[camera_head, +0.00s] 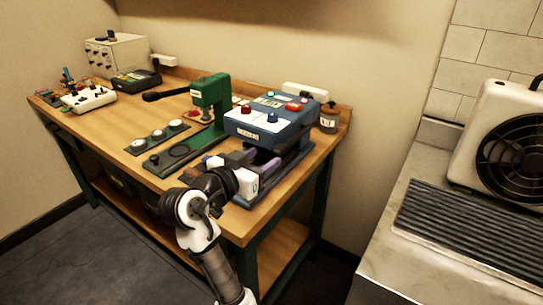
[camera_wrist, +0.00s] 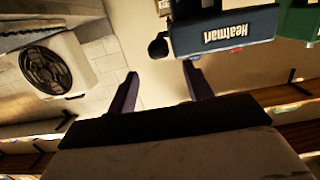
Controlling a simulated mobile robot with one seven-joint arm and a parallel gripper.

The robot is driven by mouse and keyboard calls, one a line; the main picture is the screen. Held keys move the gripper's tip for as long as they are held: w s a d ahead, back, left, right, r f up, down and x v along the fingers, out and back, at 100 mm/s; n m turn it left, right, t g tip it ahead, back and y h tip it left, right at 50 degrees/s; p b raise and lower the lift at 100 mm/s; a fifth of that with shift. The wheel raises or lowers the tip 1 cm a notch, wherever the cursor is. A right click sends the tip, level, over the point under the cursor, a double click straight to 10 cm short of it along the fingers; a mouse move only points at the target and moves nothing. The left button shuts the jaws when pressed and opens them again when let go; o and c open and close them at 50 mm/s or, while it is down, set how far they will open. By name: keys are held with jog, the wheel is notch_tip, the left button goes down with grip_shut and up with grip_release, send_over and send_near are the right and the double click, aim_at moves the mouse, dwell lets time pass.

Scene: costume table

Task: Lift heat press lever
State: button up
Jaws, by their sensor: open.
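The heat press is a blue machine (camera_head: 270,125) with a white control panel and red and blue knobs, at the right front of the wooden table. In the wrist view its blue body (camera_wrist: 225,32) appears upside down, with the label "Heatman". A dark round knob (camera_wrist: 158,47) sits beside that body; I cannot tell if it is the lever's end. My gripper (camera_head: 228,158) is at the table's front edge, just in front of the press. In the wrist view its two purple fingers (camera_wrist: 160,88) are spread, with nothing between them. The knob lies beyond the fingertips.
A green press (camera_head: 210,100) with a black handle stands left of the heat press. A dark tray (camera_head: 157,138) with round discs lies at the table's front. A brown bottle (camera_head: 329,118) stands at the back right. A fan unit (camera_head: 480,130) is on the right counter.

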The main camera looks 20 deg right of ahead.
jog(key=v, duration=0.7)
jog(key=shift+s+a+b, duration=0.2)
jog(key=shift+b, duration=0.25)
